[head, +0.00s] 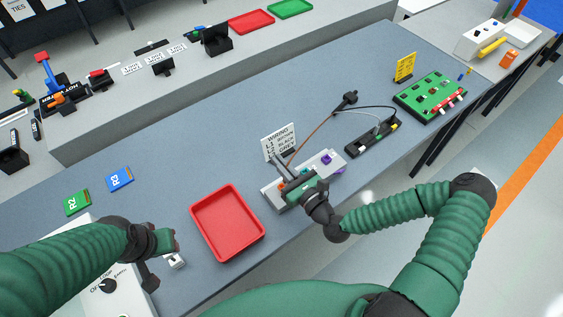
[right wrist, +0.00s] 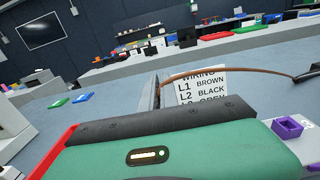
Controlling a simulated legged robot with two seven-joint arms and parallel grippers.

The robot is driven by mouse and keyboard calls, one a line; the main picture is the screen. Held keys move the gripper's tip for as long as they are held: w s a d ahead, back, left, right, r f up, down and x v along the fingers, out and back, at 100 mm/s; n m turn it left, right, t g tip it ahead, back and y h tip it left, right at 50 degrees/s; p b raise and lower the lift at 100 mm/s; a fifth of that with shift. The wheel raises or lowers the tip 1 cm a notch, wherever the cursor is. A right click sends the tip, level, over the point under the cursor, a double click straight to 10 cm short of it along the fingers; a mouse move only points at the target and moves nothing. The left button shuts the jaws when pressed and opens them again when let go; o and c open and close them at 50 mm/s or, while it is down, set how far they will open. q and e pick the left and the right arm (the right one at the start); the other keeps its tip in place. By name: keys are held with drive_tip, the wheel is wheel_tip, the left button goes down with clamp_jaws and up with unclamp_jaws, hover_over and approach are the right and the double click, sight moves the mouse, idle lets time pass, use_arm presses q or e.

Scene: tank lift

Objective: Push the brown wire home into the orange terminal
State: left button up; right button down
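The brown wire (head: 320,130) runs from a black plug on the table in an arc down to my right gripper (head: 281,164). In the right wrist view the brown wire (right wrist: 215,72) reaches the thin finger edges (right wrist: 157,92), which look closed on its end. The orange terminal (head: 282,186) shows only as a small patch on the grey terminal block, beside my right gripper. The gripper body covers much of the block, so whether the wire tip is in the terminal cannot be seen. My left gripper (head: 163,258) is low at the left; its opening is unclear.
A wiring sign (head: 279,143) stands right behind the block. A purple terminal (head: 327,159) is at the block's right. A red tray (head: 228,222) lies left of it. A black strip (head: 371,137) and green board (head: 430,96) lie right.

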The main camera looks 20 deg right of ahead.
drive_tip(key=shift+a, duration=0.5)
drive_tip(key=shift+d, duration=0.15)
drive_tip(key=shift+f+b, duration=0.55)
drive_tip(key=shift+f+b, duration=0.65)
drive_tip(key=shift+f, duration=0.1)
drive_tip(key=c, duration=1.5)
unclamp_jaws()
drive_tip(key=shift+c, duration=0.2)
drive_tip(key=shift+s, duration=0.1)
